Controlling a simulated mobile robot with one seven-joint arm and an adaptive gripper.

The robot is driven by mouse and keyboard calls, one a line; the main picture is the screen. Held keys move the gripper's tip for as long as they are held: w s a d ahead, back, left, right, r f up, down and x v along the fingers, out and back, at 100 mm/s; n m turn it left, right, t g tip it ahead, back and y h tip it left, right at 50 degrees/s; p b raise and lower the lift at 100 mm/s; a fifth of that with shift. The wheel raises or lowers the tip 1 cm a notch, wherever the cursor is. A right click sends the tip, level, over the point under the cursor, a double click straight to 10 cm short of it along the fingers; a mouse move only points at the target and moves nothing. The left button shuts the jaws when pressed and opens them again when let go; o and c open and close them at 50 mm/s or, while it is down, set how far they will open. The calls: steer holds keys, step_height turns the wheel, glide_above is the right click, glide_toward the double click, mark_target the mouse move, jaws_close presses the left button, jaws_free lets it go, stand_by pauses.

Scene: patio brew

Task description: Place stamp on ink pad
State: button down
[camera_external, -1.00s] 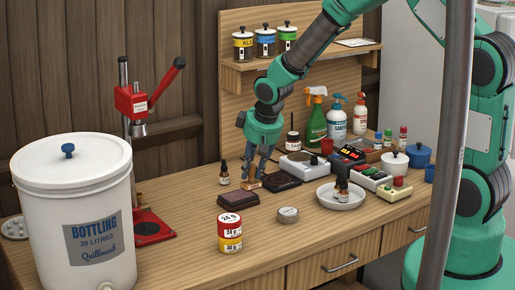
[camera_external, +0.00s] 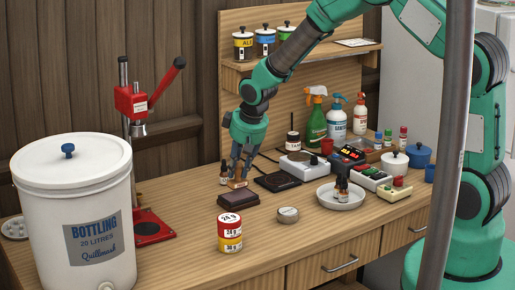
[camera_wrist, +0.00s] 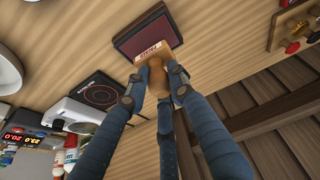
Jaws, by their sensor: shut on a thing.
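My gripper (camera_external: 240,172) is shut on a wooden stamp (camera_external: 237,184) at the back left part of the bench. In the wrist view, the fingers (camera_wrist: 155,85) close around the stamp's tan handle, and its block (camera_wrist: 147,51) with a red-lettered label shows beyond them. The ink pad (camera_external: 238,200), a dark maroon rectangle, lies on the bench just in front of the stamp. In the wrist view, the ink pad (camera_wrist: 146,34) appears directly past the stamp. The stamp's underside is hidden, and I cannot tell whether it touches anything.
A black square plate (camera_external: 278,181) lies to the right. Red and yellow tins (camera_external: 230,233) stand in front of the pad, with a small round tin (camera_external: 288,214) to the right.

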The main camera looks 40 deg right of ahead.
steer(key=shift+f, duration=1.2)
steer(key=shift+f+b, duration=0.15)
steer(key=shift+b, duration=0.15)
steer(key=c, duration=1.5)
jaws_free()
steer(key=p+v, duration=0.2)
steer(key=v, duration=1)
steer(key=shift+r, duration=0.25)
